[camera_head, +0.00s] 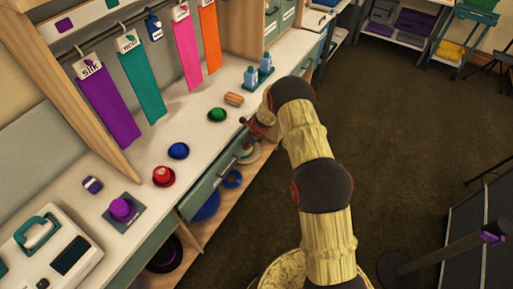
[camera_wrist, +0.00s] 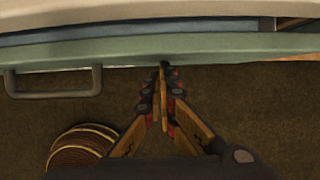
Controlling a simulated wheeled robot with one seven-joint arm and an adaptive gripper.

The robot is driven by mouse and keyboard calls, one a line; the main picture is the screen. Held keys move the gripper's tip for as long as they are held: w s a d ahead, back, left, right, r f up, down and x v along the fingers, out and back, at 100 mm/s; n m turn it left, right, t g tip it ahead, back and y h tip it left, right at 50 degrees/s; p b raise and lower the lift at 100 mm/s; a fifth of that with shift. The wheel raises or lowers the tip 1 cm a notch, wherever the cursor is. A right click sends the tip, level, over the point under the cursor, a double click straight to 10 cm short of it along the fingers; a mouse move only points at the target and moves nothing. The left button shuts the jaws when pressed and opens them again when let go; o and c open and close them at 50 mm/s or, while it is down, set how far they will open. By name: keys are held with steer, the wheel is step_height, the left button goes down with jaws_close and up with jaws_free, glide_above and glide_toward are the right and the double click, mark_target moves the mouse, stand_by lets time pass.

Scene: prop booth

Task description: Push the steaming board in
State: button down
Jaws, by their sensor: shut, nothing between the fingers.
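The steaming board seems to be the pull-out with a green-grey front (camera_wrist: 215,46) just under the white counter; it carries a bar handle (camera_wrist: 55,84) left of my gripper in the wrist view. A blue-grey strip shows between the counter edge and this front, so it stands out a little. In the head view the green-grey front (camera_head: 196,199) runs along the counter's edge, partly hidden by my arm. My gripper (camera_wrist: 164,68) is shut and empty, its tips at the lower edge of the front. I cannot tell whether they touch. It also shows in the head view (camera_head: 252,124).
The brown floor is open.

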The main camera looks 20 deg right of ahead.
steer(key=shift+w+a+p, duration=0.4)
steer(key=shift+w+a, duration=0.35)
steer(key=shift+w, duration=0.25)
